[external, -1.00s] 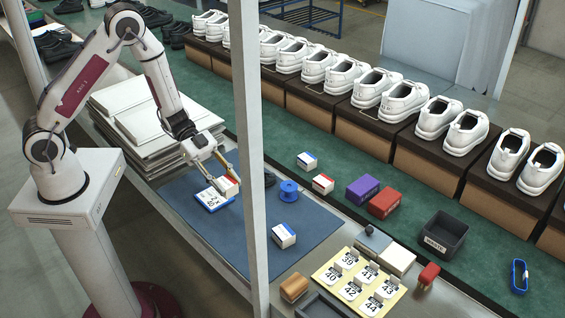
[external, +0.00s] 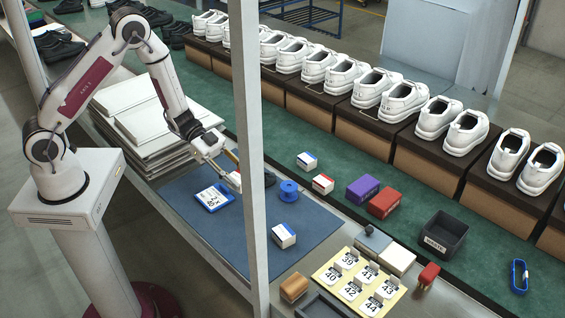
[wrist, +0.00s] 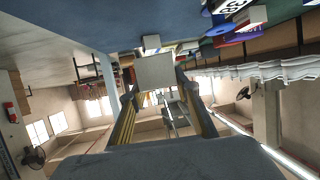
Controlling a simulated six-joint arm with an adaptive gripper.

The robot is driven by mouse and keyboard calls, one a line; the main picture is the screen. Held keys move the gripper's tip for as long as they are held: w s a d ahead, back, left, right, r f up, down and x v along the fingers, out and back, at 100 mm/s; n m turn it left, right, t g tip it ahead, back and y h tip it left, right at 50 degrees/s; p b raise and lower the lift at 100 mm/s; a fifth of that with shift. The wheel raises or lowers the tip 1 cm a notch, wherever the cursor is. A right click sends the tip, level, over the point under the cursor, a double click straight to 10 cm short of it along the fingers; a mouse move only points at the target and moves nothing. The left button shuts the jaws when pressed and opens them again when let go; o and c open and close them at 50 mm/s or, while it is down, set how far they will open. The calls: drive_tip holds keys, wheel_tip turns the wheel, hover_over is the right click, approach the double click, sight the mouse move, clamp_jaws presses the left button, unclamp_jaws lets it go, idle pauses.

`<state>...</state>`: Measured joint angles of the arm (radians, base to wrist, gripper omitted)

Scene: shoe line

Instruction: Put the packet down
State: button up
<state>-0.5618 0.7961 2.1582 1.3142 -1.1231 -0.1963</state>
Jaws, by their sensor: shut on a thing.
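A small pale packet (wrist: 156,71) sits between the two fingers of my gripper (wrist: 158,84) in the wrist view. In the external view my gripper (external: 234,170) is above the blue mat, beside the grey upright post. The packet shows there as a small whitish shape (external: 233,181), partly hidden by the fingers and the post. My gripper is shut on it. I cannot tell whether the packet touches the mat. A blue-framed card with a number (external: 214,198) lies on the blue mat (external: 200,228), left of my gripper.
Small boxes, a purple box (external: 363,189) and a red box (external: 384,204) lie on the green belt. The post (external: 250,130) stands in front. The mat's front is bare.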

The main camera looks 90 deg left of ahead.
drive_tip(key=w+a+n+y, duration=0.1)
drive_tip(key=w+a, duration=0.1)
drive_tip(key=a, duration=0.1)
drive_tip(key=w+a+n+t+y, duration=0.1)
drive_tip(key=w+a, duration=0.1)
drive_tip(key=a, duration=0.1)
drive_tip(key=w+a+n+y, duration=0.1)
drive_tip(key=w+a, duration=0.1)
drive_tip(key=a, duration=0.1)
drive_tip(key=shift+w+a+f+t, duration=0.2)
drive_tip(key=shift+w+a+t, duration=0.1)
drive_tip(key=shift+w+t, duration=0.1)
drive_tip(key=w+a+r+n+g+y, duration=0.1)
drive_tip(key=a+n+y, duration=0.5)
drive_tip(key=a, duration=1.1)
drive_tip(key=w+a+n+g+y, duration=0.2)
drive_tip(key=a+n+y, duration=0.5)
drive_tip(key=a, duration=1.1)
drive_tip(key=shift+w+r+n+y, duration=0.3)
drive_tip(key=shift+w+r+y, duration=0.15)
drive_tip(key=shift+y, duration=0.55)
drive_tip(key=shift+f, duration=0.15)
drive_tip(key=shift+f, duration=3.05)
drive_tip(key=shift+f, duration=0.1)
drive_tip(key=shift+f, duration=1.75)
